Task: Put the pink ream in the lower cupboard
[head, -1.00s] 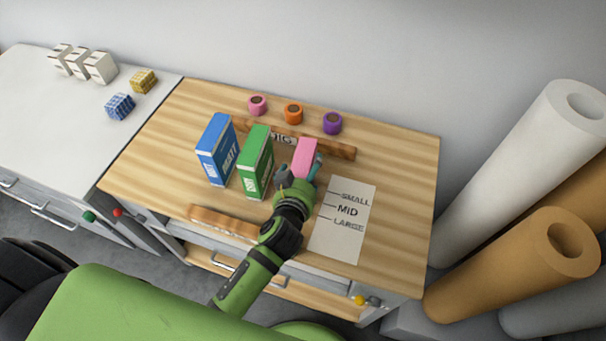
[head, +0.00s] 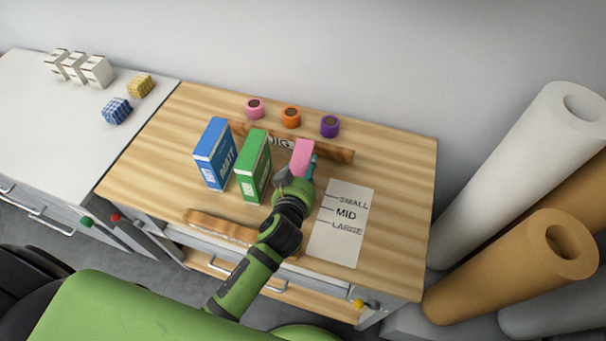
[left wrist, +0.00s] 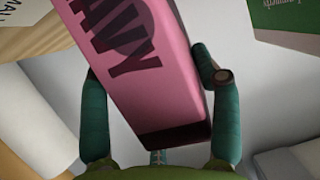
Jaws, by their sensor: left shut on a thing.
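The pink ream (head: 302,153) is a pink box with dark lettering. In the head view it stands at the right of the green box, over the wooden worktop. My left gripper (head: 297,180) is shut on the pink ream, which fills most of the left wrist view (left wrist: 130,60) between the two teal fingers. Whether the ream's base touches the worktop cannot be told. The lower part of the ream is hidden by my gripper in the head view. My right gripper is not in view. A lower cupboard cannot be made out clearly below the worktop.
A blue box (head: 214,155) and a green box (head: 253,167) stand left of the gripper. Pink, orange and purple rolls line the back. A size sheet (head: 341,235) lies at the right. Large paper rolls (head: 540,130) stand beyond the right edge. A wooden strip lies at the front.

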